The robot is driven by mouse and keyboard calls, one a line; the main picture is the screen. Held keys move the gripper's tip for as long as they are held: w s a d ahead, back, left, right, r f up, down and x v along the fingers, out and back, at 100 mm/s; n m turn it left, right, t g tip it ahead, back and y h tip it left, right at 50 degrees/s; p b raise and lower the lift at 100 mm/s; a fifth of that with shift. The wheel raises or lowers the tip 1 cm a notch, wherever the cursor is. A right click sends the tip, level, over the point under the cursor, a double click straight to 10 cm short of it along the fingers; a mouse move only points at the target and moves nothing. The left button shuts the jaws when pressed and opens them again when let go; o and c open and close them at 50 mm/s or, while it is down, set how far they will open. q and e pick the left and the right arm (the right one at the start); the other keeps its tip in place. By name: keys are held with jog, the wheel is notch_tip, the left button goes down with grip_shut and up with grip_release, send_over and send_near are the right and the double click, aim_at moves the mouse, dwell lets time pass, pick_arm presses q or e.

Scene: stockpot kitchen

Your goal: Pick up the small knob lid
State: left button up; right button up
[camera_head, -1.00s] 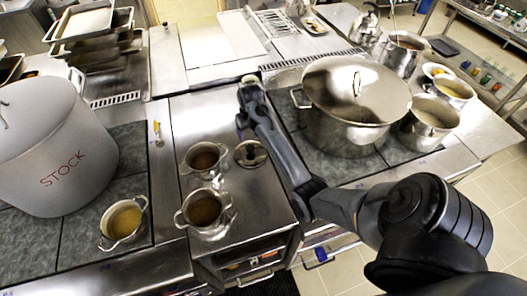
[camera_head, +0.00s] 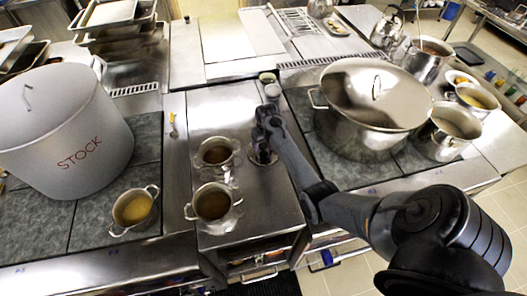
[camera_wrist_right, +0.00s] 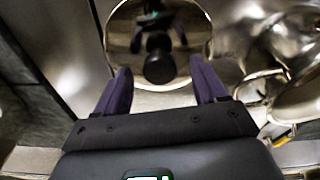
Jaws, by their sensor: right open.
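The small knob lid (camera_head: 266,161) lies on the steel counter just right of two small pots, partly hidden by my right gripper (camera_head: 264,147). In the right wrist view the lid (camera_wrist_right: 124,38) is a shiny round disc with a dark knob (camera_wrist_right: 158,60) near its middle. My right gripper (camera_wrist_right: 161,70) is open, its two purple fingers spread to either side of the knob and apart from it. The fingertips overlap the lid's near edge in this view. My left gripper is not in view.
Two small pots with brown contents (camera_head: 217,153) (camera_head: 212,202) stand close left of the lid. A large lidded pot (camera_head: 365,110) stands on the right, and a big STOCK pot (camera_head: 65,130) on the left. Bare counter lies behind the small pots.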

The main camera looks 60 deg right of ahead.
jog(key=shift+f, duration=0.25)
grip_shut()
dwell(0.3)
jog(key=shift+r, duration=0.1)
